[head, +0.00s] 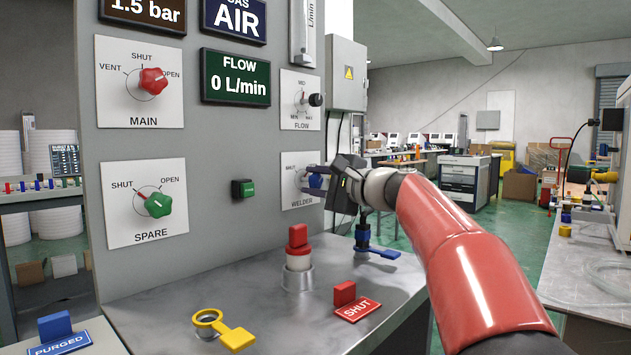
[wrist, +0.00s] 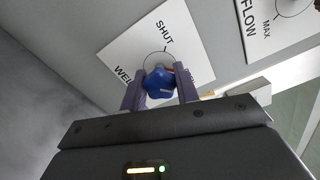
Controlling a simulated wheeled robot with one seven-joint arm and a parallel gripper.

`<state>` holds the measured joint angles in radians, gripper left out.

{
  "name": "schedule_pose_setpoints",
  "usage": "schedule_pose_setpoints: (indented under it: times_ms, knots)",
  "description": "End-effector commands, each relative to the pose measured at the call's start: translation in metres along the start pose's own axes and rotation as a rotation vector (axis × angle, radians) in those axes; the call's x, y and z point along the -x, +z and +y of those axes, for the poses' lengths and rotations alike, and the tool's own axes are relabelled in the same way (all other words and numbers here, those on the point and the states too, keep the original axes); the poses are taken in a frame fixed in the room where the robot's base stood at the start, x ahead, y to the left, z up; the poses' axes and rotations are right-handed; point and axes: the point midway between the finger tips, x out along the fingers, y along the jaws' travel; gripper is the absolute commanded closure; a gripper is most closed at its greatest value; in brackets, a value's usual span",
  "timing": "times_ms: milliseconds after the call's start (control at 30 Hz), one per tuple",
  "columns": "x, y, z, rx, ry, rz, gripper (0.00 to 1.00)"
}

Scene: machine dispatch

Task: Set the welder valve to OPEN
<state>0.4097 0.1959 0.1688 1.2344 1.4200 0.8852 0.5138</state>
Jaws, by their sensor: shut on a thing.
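The welder valve is a blue knob (head: 315,181) on a white plate (head: 290,199) marked SHUT and WELDER, low on the right of the grey panel. My gripper (head: 311,181) reaches it from the right and is shut on the knob. In the wrist view the blue knob (wrist: 160,82) sits between my two fingers (wrist: 160,92), and the word SHUT shows on the plate above it. The FLOW display (head: 236,78) reads 0 L/min.
The MAIN red knob (head: 153,81), the SPARE green knob (head: 158,205) and the black FLOW knob (head: 315,100) are nearby on the panel. Below, the metal shelf (head: 255,322) carries a red-capped part (head: 298,240), a red SHUT tag (head: 357,309), a yellow tag (head: 237,338) and a blue tag (head: 377,252).

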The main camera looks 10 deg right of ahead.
Motion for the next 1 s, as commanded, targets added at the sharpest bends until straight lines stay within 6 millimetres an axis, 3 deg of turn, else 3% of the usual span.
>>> schedule_pose_setpoints:
  times_ms: [200, 233, 400, 733, 1000]
  knots:
    - [0.000, -0.001, 0.001, -0.002, 0.001, 0.002, 0.92]
    - [0.000, -0.001, 0.001, -0.002, 0.001, 0.002, 0.67]
    - [0.000, -0.001, 0.001, -0.001, 0.001, 0.001, 0.48]
    - [0.006, -0.001, 0.001, 0.000, 0.000, 0.002, 0.48]
    - [0.051, -0.002, 0.002, 0.001, -0.001, 0.004, 0.48]
